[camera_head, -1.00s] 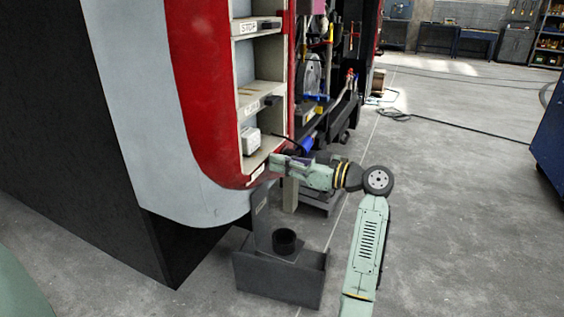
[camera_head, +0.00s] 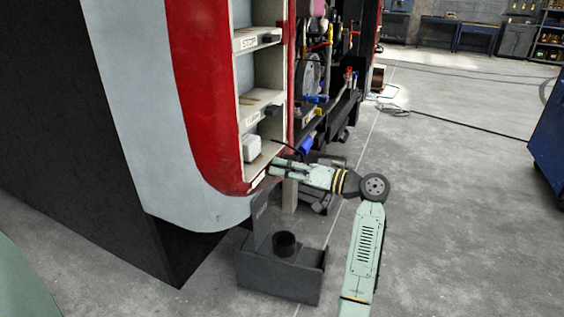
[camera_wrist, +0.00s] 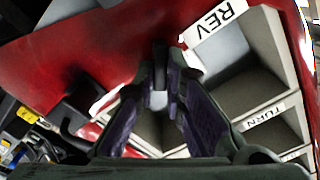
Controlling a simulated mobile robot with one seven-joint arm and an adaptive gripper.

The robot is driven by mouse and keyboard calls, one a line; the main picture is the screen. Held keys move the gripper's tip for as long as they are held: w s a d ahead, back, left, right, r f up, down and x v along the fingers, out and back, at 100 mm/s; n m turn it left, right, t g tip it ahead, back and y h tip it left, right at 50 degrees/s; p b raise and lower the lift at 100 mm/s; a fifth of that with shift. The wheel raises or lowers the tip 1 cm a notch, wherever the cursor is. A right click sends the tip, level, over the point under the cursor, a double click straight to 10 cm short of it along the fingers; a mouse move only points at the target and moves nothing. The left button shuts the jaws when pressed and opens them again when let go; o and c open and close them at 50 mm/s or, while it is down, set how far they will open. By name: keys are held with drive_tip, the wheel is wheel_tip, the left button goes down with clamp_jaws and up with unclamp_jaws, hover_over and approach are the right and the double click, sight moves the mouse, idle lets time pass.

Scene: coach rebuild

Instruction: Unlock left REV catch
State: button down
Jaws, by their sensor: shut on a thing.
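The lowest cubby of the red-framed coach panel carries a white REV label (camera_head: 257,180). In the wrist view the REV label (camera_wrist: 217,21) is upside down at the upper right. My gripper (camera_head: 271,168) is at the lower right corner of the panel, just right of that label. In the wrist view my gripper (camera_wrist: 161,82) has its purple-padded fingers closed together at the tips on a small dark catch (camera_wrist: 160,52) beside the label. The fingers hide much of the catch, and I cannot tell whether it is locked.
A white box (camera_head: 251,147) sits in the lowest cubby. A TURN shelf (camera_head: 257,107) and a STOP shelf (camera_head: 257,41) are above. A dark step (camera_head: 278,280) with a round cup stands below my gripper. Cables and machinery lie behind. Open floor is to the right.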

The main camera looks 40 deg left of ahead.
drive_tip(key=shift+w+f+m+p, duration=0.1)
drive_tip(key=shift+f+m+p, duration=0.05)
drive_tip(key=shift+m+p, duration=4.5)
drive_tip(key=shift+m, duration=0.55)
drive_tip(key=c, duration=1.7)
unclamp_jaws()
drive_tip(key=shift+o, duration=0.2)
drive_tip(key=v, duration=1.2)
drive_tip(key=shift+f, duration=0.1)
